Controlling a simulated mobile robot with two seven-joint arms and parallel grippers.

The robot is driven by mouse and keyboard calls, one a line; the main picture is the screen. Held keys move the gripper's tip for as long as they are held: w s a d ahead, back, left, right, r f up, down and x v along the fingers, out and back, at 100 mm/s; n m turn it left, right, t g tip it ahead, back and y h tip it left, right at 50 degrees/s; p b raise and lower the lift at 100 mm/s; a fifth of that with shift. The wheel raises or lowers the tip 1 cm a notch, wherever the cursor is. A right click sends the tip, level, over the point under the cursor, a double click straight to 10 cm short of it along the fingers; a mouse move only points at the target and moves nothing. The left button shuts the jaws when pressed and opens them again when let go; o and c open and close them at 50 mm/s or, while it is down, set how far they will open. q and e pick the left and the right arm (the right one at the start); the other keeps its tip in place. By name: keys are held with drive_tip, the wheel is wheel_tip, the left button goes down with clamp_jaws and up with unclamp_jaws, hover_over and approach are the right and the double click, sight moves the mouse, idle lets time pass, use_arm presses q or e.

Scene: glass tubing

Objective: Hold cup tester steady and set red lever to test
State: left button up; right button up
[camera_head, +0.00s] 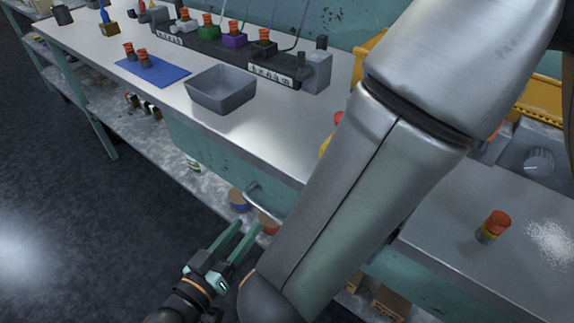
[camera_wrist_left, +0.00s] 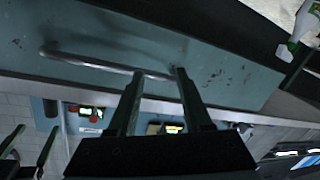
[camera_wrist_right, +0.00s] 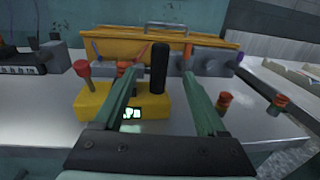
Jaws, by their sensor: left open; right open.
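The cup tester (camera_wrist_right: 150,108) is a yellow box with a small lit display and a black upright cylinder (camera_wrist_right: 159,68), in the right wrist view. The red lever (camera_wrist_right: 81,68) rises at its left end. In the head view my right arm hides most of the tester; a yellow sliver (camera_head: 325,146) and a red knob (camera_head: 338,118) show beside it. My right gripper (camera_wrist_right: 160,74) is open and faces the tester, its fingers on either side of the cylinder in the picture; contact cannot be told. My left gripper (camera_head: 250,228) is open and empty, low before the bench front.
A drawer handle (camera_wrist_left: 105,64) is close to my left fingertips in the left wrist view. A grey bin (camera_head: 221,90) and blue mat (camera_head: 152,69) are on the bench. A yellow rack (camera_wrist_right: 170,44) stands behind the tester. An orange-capped jar (camera_head: 493,227) stands right.

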use_arm(q)
drive_tip(key=d+r+n+h, duration=0.2)
drive_tip(key=r+h, duration=0.1)
drive_tip(key=r, duration=0.2)
drive_tip(key=d+r+n+g+h, duration=0.1)
drive_tip(key=d+r+h, duration=0.2)
drive_tip(key=r+h, duration=0.1)
drive_tip(key=w+d+r+n+g+h, duration=0.1)
drive_tip(key=d+r+n+h, duration=0.1)
drive_tip(key=r, duration=0.5)
drive_tip(key=shift+d+r+n+h, duration=0.15)
drive_tip(key=shift+d+h, duration=0.15)
drive_tip(key=shift+h, duration=0.25)
drive_tip(key=shift+d+f+n+h, duration=0.15)
drive_tip(key=shift+d+h, duration=0.15)
drive_tip(key=shift+h, duration=0.25)
drive_tip(key=shift+r, duration=0.1)
use_arm(e)
drive_tip(key=x, duration=1.2)
drive_tip(key=shift+w+d+f, duration=0.1)
drive_tip(key=shift+w+d, duration=0.05)
drive_tip(key=shift+w, duration=0.1)
clamp_jaws()
